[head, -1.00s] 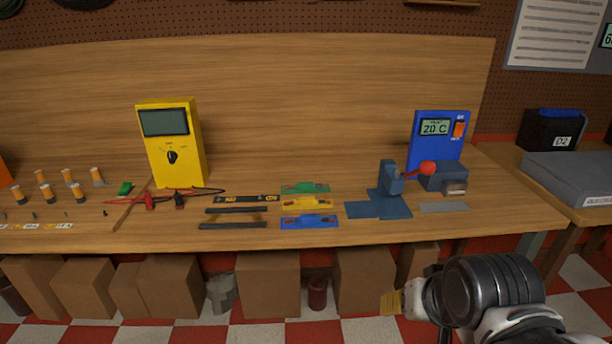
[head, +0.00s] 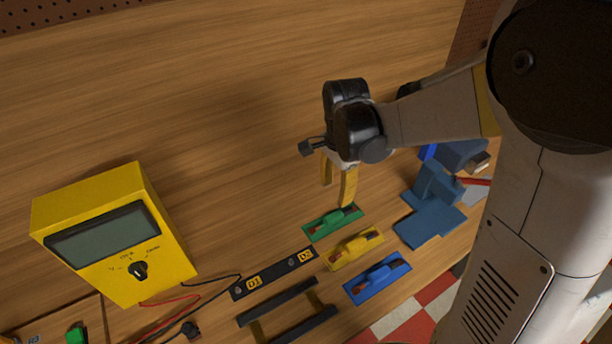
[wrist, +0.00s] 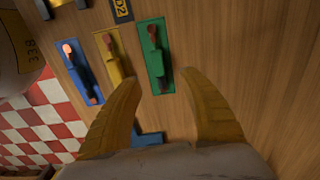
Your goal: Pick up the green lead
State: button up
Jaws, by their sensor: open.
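The green lead (head: 335,217) lies on a flat green plate (head: 316,232) on the workbench. It is a small green body with a reddish end, and it also shows in the wrist view (wrist: 153,60). My gripper (head: 338,192) has yellow fingers pointing down, open and empty, just above the far side of the green plate. In the wrist view my gripper (wrist: 162,78) frames the lower end of the green plate from above, with the lead ahead of the fingertips. I see no contact.
A yellow plate (head: 341,257) and a blue plate (head: 362,290) with similar pieces lie beside the green one. A black strip (head: 272,275) marked D1 and D2 is to the left, near a yellow meter (head: 115,240). A blue stand (head: 430,215) is to the right.

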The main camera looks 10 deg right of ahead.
jog(key=b, duration=0.2)
send_over(334, 216)
notch_tip(334, 216, down, 5)
jog(key=shift+d+f, duration=0.1)
notch_tip(334, 216, down, 6)
jog(key=shift+r+b, duration=0.15)
jog(key=shift+b, duration=1)
jog(key=shift+r, duration=0.1)
grip_shut()
